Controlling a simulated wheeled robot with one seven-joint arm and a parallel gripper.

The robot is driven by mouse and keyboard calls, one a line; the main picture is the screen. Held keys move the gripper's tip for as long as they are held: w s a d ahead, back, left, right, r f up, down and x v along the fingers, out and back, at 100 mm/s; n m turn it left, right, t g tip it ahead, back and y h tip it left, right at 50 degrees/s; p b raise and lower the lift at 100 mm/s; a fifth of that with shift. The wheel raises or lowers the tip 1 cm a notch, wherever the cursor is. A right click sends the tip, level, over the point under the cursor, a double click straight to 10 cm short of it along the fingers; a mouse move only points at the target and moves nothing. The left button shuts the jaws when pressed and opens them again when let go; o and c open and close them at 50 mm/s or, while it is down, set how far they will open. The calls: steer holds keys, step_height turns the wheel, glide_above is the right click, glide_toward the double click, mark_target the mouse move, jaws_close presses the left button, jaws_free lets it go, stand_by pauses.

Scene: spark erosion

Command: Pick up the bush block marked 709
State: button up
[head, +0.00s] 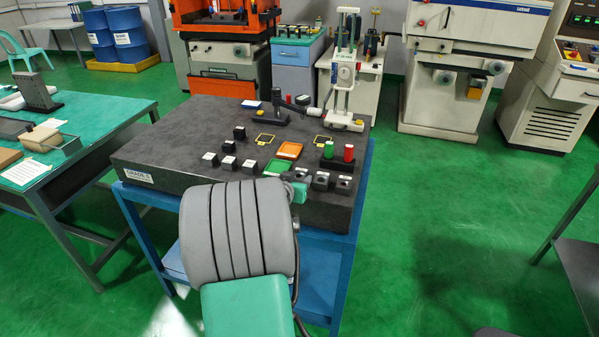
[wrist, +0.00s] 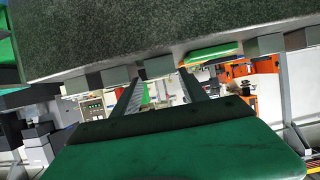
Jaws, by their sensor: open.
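Several small dark blocks stand on the granite plate (head: 160,155). More dark blocks (head: 321,181) stand along the front right. The marks are too small to read, so I cannot tell which is 709. My gripper (head: 292,179) is at the plate's front, beside the front-right blocks, partly hidden by my arm. In the wrist view my gripper (wrist: 160,76) is open and empty, with block shapes (wrist: 118,75) beyond its fingers.
Green (head: 328,150) and red (head: 349,152) cylinders stand at right. Yellow-framed squares (head: 265,140) lie on the plate. The plate's left part is clear.

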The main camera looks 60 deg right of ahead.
mark_target(300, 173)
steer(key=p+x, duration=0.1)
steer(key=x, duration=0.4)
steer(key=shift+w, duration=0.15)
steer(key=shift+a+r, duration=0.1)
steer(key=shift+c, duration=0.4)
jaws_close()
steer(key=shift+r, duration=0.1)
